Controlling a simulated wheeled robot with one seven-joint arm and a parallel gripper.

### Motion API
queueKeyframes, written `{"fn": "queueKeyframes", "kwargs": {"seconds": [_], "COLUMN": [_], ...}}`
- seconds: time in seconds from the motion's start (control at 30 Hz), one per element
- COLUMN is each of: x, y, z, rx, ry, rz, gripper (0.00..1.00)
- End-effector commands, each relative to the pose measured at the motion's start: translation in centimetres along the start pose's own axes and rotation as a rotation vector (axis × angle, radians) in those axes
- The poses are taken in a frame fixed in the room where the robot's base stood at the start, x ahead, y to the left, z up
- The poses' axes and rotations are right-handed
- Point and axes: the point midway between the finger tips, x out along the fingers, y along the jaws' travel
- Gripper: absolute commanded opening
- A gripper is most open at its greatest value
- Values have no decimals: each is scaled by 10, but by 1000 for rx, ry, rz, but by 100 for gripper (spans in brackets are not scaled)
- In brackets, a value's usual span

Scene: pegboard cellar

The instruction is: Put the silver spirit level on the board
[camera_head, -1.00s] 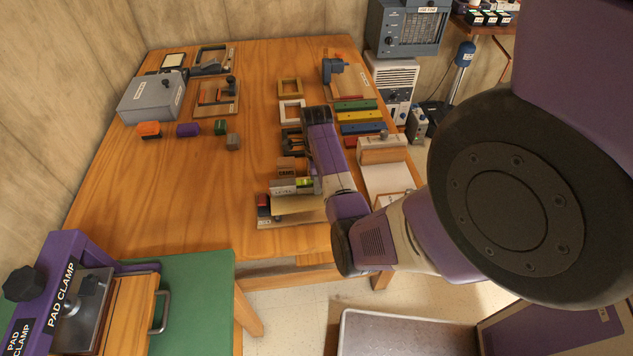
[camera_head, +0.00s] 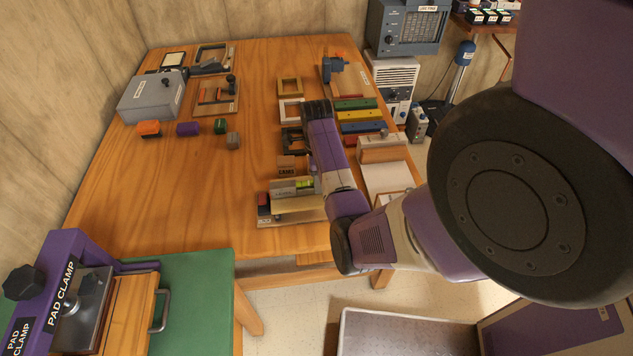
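The silver spirit level (camera_head: 284,188), with a yellow-green vial near its right end, is at the near end of the wooden table. It lies over the back part of a pale tan board (camera_head: 296,215), just left of my forearm. I cannot tell if it rests fully on that board. A small dark-red block (camera_head: 263,204) is at the board's left end. My gripper's dark, ridged end (camera_head: 317,109) shows beyond the purple wrist, above the right side of the table. Its fingertips are hidden, so I cannot see whether it holds anything.
A brown labelled block (camera_head: 287,167) and several frames, including a white one (camera_head: 291,110), line up behind the level. Coloured bars (camera_head: 359,115) lie to the right. A grey box (camera_head: 151,97) stands at the far left. The table's middle left is clear.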

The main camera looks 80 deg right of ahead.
Motion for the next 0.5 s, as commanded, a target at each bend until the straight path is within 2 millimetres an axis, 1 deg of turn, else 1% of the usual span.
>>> {"fn": "queueKeyframes", "kwargs": {"seconds": [0.3,0.43,0.5], "x": [-69,-96,-101], "y": [-1,0,0], "z": [1,0,0], "rx": [-1,-1,-1], "ry": [-2,0,0], "rz": [-5,0,2], "gripper": [51,51,51]}}
